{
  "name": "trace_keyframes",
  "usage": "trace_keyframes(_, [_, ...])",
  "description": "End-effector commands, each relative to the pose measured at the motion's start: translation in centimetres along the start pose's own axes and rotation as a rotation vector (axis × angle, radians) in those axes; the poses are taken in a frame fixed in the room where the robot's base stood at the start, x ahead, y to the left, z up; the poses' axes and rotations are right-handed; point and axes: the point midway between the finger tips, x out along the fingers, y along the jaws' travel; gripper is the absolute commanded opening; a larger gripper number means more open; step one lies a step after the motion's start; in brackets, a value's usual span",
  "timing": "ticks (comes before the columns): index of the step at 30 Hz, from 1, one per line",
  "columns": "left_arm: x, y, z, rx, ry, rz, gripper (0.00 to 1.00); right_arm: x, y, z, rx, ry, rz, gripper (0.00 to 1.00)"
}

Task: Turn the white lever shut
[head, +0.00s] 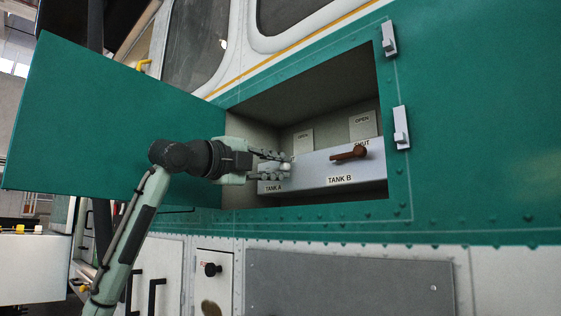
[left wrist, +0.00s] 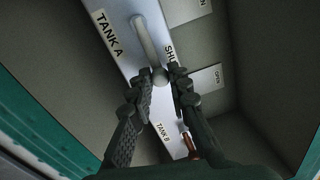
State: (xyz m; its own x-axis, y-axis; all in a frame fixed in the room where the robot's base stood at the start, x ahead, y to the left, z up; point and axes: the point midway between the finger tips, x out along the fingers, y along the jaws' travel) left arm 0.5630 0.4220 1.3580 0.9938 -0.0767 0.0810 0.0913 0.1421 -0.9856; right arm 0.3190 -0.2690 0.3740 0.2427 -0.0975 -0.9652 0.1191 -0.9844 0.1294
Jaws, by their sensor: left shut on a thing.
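The white lever (left wrist: 148,45) is on the grey Tank A panel, and its round knob lies between my left fingertips in the left wrist view. My left gripper (left wrist: 158,90) is shut on it at the knob end. In the head view my left gripper (head: 275,163) reaches into the open recess from the left, and its fingers hide most of the white lever. A SHUT label, partly covered by the fingers, is beside the lever in the left wrist view. My right gripper is in neither view.
A brown lever (head: 350,153) sits to the right on the Tank B panel (head: 310,180); it also shows in the left wrist view (left wrist: 191,146). The open green door (head: 95,115) stands left of the recess, behind my left arm. Latches (head: 400,127) line the right edge.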

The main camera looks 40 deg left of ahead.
Motion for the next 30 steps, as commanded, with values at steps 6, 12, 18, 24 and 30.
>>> trace_keyframes(6, [-0.07,0.08,-0.02,0.022,0.005,-0.002,0.0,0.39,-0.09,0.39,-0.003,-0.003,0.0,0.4])
trace_keyframes(12, [-0.06,0.12,-0.03,0.024,0.005,-0.001,0.0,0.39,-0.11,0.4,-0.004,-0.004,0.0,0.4])
trace_keyframes(18, [-0.05,0.15,-0.03,0.023,0.005,-0.001,0.26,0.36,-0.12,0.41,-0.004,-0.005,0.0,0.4])
trace_keyframes(24, [-0.04,0.13,0.01,0.022,0.004,-0.001,0.39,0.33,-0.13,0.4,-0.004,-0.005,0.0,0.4])
trace_keyframes(30, [-0.13,0.11,0.06,0.022,0.003,-0.001,0.39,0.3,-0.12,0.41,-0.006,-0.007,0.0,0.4])
